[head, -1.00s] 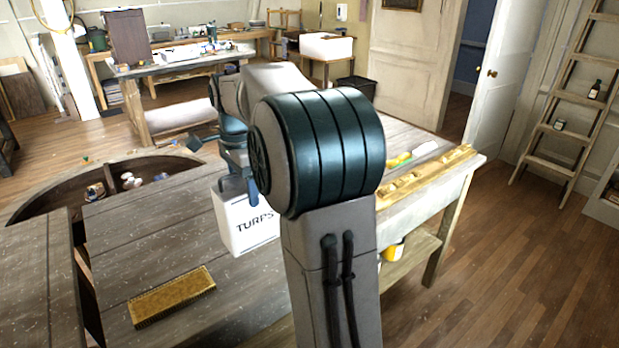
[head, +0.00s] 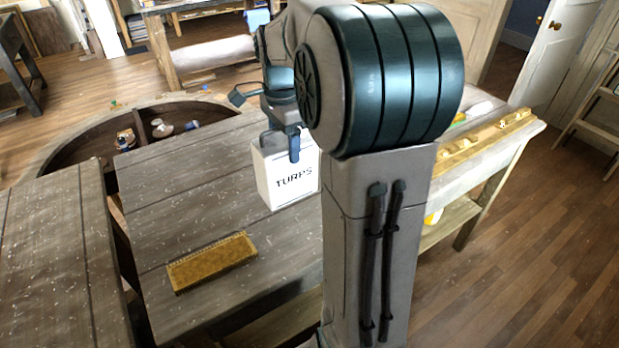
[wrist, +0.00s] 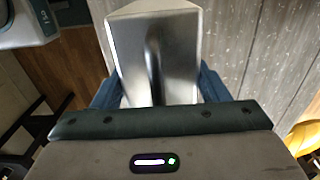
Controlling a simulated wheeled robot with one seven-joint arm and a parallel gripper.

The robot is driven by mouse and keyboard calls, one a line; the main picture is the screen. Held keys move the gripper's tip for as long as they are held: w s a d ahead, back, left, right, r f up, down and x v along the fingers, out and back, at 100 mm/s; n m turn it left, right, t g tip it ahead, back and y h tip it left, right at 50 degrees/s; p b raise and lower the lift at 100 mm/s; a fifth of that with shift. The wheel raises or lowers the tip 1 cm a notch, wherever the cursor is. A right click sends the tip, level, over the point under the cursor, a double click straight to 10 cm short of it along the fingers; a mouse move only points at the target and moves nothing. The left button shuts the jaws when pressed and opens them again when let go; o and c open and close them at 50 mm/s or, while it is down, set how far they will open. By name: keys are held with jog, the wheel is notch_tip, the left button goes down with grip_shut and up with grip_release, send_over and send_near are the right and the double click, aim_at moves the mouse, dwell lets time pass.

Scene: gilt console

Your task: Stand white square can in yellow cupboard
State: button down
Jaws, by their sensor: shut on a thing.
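The white square can (head: 287,182), marked TURPS, hangs upright below my gripper (head: 292,143) in the head view, over or at the grey plank table. I cannot tell whether its base touches the table. My gripper is shut on the can's top. In the wrist view the can's metallic top (wrist: 155,55) fills the space between my blue fingers (wrist: 155,88). My arm hides part of the can's right side in the head view. No yellow cupboard can be made out.
A curved compartment (head: 85,145) holding small items is at the left. A carved gilt strip (head: 485,140) runs along the right edge. Wooden floor (head: 520,270) is clear at the right.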

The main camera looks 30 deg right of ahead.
jog(key=s+d+f+p, duration=0.1)
jog(key=s+f, duration=0.5)
jog(key=f, duration=0.2)
jog(key=shift+s+p, duration=0.35)
jog(key=shift+f, duration=0.1)
jog(key=shift+f, duration=0.15)
jog(key=shift+c, duration=1.1)
grip_release()
notch_tip(320, 180, up, 11)
jog(key=s+a+f+n+t, duration=0.3)
jog(key=s+a+n, duration=0.8)
jog(key=n, duration=0.6)
jog(key=shift+s+a+f+n+t+b, duration=0.2)
jog(key=shift+s+a+n+t+b, duration=0.1)
jog(key=shift+s+a+n+b, duration=0.15)
